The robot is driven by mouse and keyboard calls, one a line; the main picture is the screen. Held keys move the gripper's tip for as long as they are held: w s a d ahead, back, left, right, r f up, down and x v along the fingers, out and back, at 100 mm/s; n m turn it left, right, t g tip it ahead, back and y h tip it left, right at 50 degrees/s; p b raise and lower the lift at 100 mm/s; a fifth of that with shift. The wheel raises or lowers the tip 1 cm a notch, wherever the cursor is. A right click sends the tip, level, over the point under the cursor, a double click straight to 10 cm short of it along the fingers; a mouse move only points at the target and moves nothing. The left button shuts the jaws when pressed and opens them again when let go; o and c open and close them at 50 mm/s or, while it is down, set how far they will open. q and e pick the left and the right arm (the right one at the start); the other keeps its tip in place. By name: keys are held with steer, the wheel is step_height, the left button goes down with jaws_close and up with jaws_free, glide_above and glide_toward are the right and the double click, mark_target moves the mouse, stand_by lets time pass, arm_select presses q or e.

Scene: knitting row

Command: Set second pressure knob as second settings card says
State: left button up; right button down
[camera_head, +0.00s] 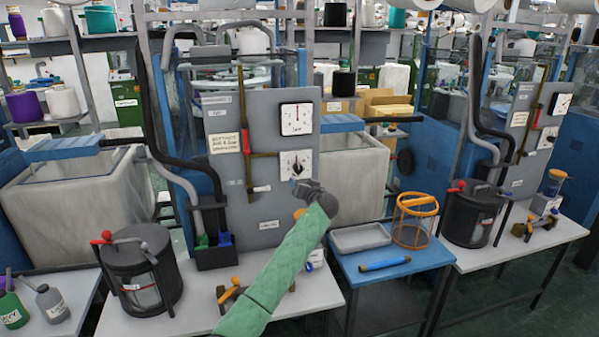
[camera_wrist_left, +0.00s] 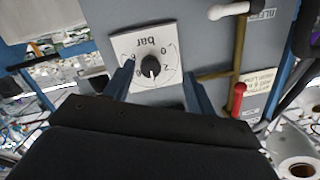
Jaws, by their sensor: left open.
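A grey panel (camera_head: 262,210) carries a white dial plate with a black pressure knob (camera_head: 297,165), below a round gauge (camera_head: 296,118). In the left wrist view the knob (camera_wrist_left: 151,66) appears upside down, with "bar" and a scale around it. A cream settings card (camera_head: 225,143) is on the panel left of the knob; its text is too small to read surely. My left gripper (camera_wrist_left: 157,70) is open, its blue fingers on either side of the knob in the picture. I see no contact. In the head view my green-sleeved left arm reaches up to just below the dial.
A red-handled lever (camera_head: 246,140) and a small white-handled valve (camera_head: 261,188) are left of the knob. A black pot (camera_head: 141,270) stands on the bench. An orange basket (camera_head: 414,220) and grey tray (camera_head: 360,238) are on a blue table. Another similar panel (camera_head: 524,125) stands right.

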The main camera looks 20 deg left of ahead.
mark_target(299, 170)
arm_select(q)
steer(key=w+a+p, duration=0.1)
steer(key=w, duration=0.1)
steer(key=w+a+r+n+t+p, duration=0.1)
steer(key=w, duration=0.1)
steer(key=w+a+n+p, duration=0.1)
steer(key=w, duration=0.1)
steer(key=shift+w+r+t, duration=0.35)
steer(key=shift+t, duration=0.05)
steer(key=shift+w+a+f, duration=0.15)
steer(key=shift+w+a, duration=0.2)
steer(key=shift+w, duration=0.15)
arm_select(e)
step_height(299, 170, down, 8)
steer(key=d+t, duration=0.2)
arm_select(q)
steer(key=c, duration=1)
